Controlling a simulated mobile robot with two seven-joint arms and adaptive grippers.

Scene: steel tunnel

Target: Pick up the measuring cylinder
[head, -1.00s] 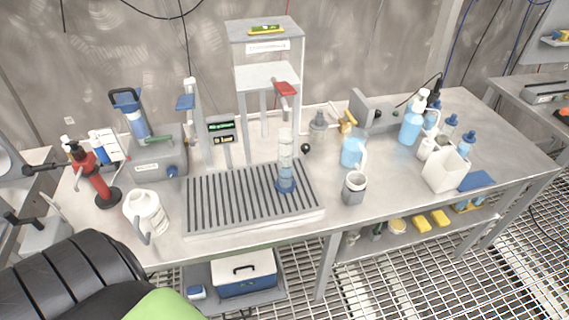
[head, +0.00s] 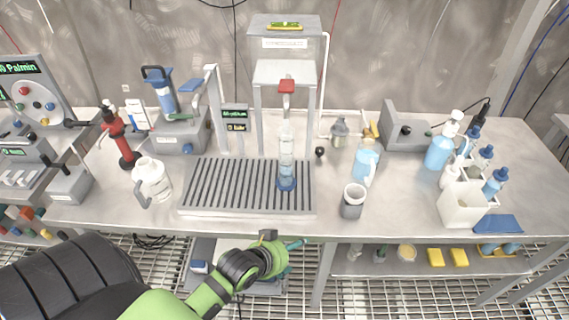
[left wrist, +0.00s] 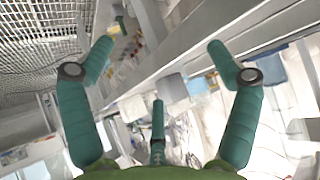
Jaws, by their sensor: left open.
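The measuring cylinder (head: 286,160) is clear and tall, with a blue foot. It stands upright on the right part of a grey slatted drain tray (head: 188,209), below a red-handled tap (head: 286,86). My left gripper (head: 296,244) has teal fingers and is in front of the bench's front edge, below and apart from the cylinder. In the left wrist view its fingers (left wrist: 162,47) are spread open with nothing between them. I cannot make out the cylinder surely in that view. My right gripper is not in view.
A white jug (head: 152,180) stands left of the tray. A grey-white cup (head: 352,202) and a blue-filled beaker (head: 365,162) stand to its right. A white box (head: 462,206) with bottles is farther right. The bench edge and lower shelf lie close to my left arm.

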